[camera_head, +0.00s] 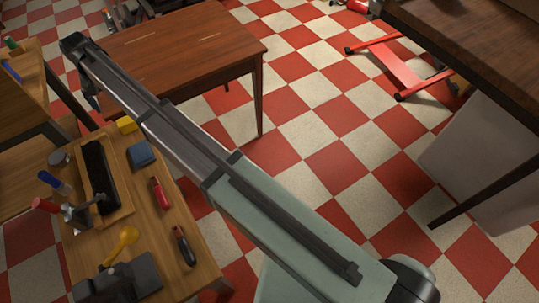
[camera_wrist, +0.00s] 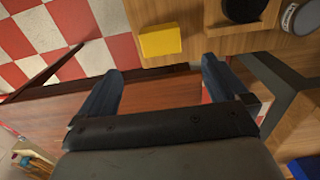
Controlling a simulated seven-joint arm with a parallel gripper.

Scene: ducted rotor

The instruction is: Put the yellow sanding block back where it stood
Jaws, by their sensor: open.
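The yellow sanding block (camera_head: 126,124) sits on the light wooden workbench (camera_head: 208,250), near its far edge and partly beside my arm in the head view. In the wrist view the yellow sanding block (camera_wrist: 160,40) lies on the wood close to the bench edge, ahead of the fingertips. My gripper (camera_wrist: 162,66) is open, with nothing between its two dark fingers, and is apart from the block. In the head view my gripper (camera_head: 88,98) hangs at the far end of my arm, above the far side of the workbench, and its fingers are hard to make out.
A wooden tray (camera_head: 123,212) with a black brush-like piece, a blue block (camera_head: 141,154), a red-handled tool (camera_head: 160,192), a yellow spoon-like tool (camera_head: 121,244) and dark pliers (camera_head: 184,245) lie on the bench. A brown table (camera_head: 190,50) stands beyond it.

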